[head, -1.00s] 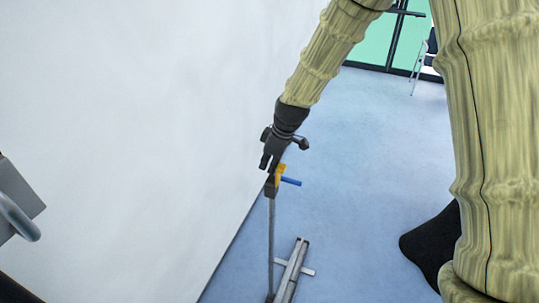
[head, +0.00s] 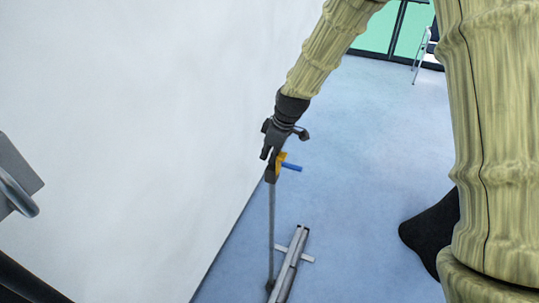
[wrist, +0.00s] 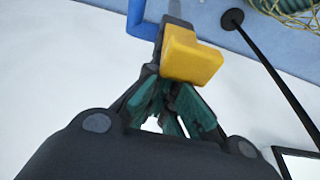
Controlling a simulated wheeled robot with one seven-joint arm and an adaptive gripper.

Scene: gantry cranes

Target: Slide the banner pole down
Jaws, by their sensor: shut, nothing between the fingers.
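The banner pole (head: 271,225) is a thin grey shaft standing almost upright beside the white wall. Its top carries a yellow piece (head: 281,161) and a blue bar (head: 292,167) pointing right. Its lower end is at a long grey base (head: 289,262) on the floor. My gripper (head: 268,156) is at the pole's top, next to the yellow piece. In the wrist view, the yellow block (wrist: 190,55) is just beyond my closed fingers (wrist: 168,105), with the blue bar (wrist: 143,22) behind. My fingers hold nothing; whether they touch the top is unclear.
The white wall (head: 120,120) runs close along the left. Blue floor (head: 365,150) is open to the right of the pole. A chair (head: 424,55) stands far back by green glass. A grey fixture (head: 18,170) is at the left edge.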

